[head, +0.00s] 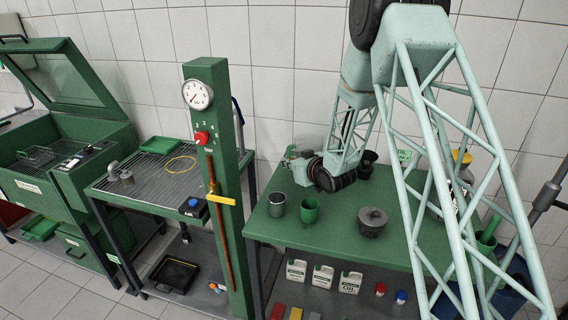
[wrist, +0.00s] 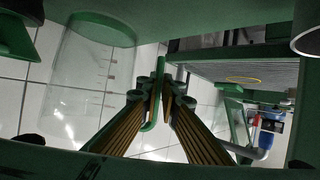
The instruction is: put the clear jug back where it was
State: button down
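The clear jug (wrist: 75,85) fills the left of the wrist view. It is see-through, with measuring marks on its side and a green round end at the top of that picture. In the head view it shows only faintly (head: 309,140) by the wall, near my gripper (head: 298,160) over the back left of the green table (head: 340,225). In the wrist view the ribbed fingers of my gripper (wrist: 161,92) come close together beside the jug. A thin green curved piece shows between them. I cannot tell whether they press on it.
A grey cup (head: 276,204), a green cup (head: 309,210) and a lidded dark pot (head: 371,221) stand along the table's front. A green gauge post (head: 222,190) rises left of the table. A grated bench (head: 150,175) with a yellow ring (head: 181,164) lies beyond it.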

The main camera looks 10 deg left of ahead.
jog(key=w+a, duration=0.2)
jog(key=w, duration=0.3)
jog(key=shift+w+f, duration=0.3)
jog(key=shift+w, duration=0.1)
jog(key=shift+f+b, duration=0.45)
jog(key=shift+f, duration=1.25)
jog(key=shift+f, duration=0.15)
jog(key=c, duration=2.9)
grip_release()
jog(key=p+v, duration=0.1)
jog(key=v, duration=1.1)
